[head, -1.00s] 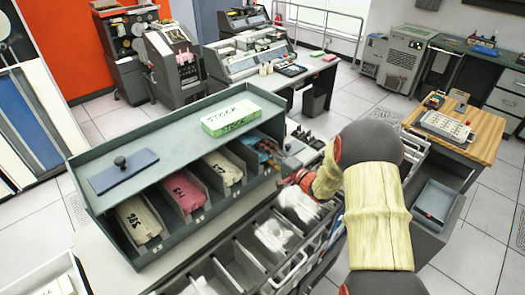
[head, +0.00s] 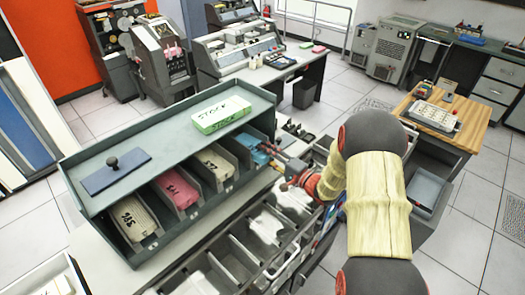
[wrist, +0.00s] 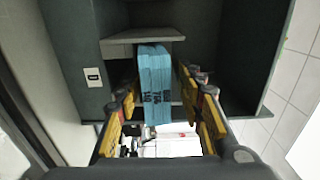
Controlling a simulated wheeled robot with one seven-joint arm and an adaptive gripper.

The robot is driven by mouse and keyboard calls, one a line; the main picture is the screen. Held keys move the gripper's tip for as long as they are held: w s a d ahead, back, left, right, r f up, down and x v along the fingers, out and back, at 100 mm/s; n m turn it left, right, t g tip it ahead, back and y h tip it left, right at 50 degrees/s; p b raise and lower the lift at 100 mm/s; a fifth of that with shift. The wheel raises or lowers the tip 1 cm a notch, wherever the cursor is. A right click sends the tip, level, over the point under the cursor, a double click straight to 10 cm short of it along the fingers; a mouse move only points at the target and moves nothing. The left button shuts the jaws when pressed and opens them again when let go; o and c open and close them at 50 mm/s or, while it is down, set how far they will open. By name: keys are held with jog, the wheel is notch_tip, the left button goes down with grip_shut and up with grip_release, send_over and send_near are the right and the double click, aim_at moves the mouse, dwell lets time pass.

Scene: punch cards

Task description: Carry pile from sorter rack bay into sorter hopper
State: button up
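A blue card pile (head: 250,151) sits in the right-hand bay of the green-grey sorter rack (head: 92,216). In the wrist view the blue pile (wrist: 154,80) stands out of its bay toward me, with dark marks on its end. My gripper (head: 277,158) is at the mouth of that bay. In the wrist view my gripper (wrist: 160,108) is open, with yellow-padded fingers on both sides of the pile's near end and gaps between. I cannot tell for certain which part is the sorter hopper; a row of grey pockets (head: 233,262) lies in front of the rack.
Pink (head: 177,188), cream (head: 217,167) and other cream (head: 135,215) piles fill the neighbouring bays. A green-and-white STOCK box (head: 221,114) and a dark blue knobbed plate (head: 115,171) lie on the rack's top. A wooden-topped table (head: 470,125) stands at right.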

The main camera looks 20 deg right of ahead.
jog(key=shift+s+d, duration=0.2)
jog(key=shift+s, duration=0.2)
jog(key=shift+r+p, duration=0.15)
jog(key=shift+p, duration=1.05)
jog(key=shift+g+h+p, duration=0.3)
jog(key=shift+g+p, duration=0.15)
jog(key=shift+g, duration=0.05)
jog(key=shift+r+p, duration=0.2)
jog(key=shift+p, duration=0.3)
jog(key=c, duration=0.3)
grip_shut()
jog(key=shift+r, duration=0.15)
dwell(0.4)
jog(key=f+p+v, duration=0.2)
jog(key=p+v, duration=0.4)
jog(key=v, duration=1.3)
jog(key=shift+s+d, duration=0.2)
jog(key=shift+s, duration=0.1)
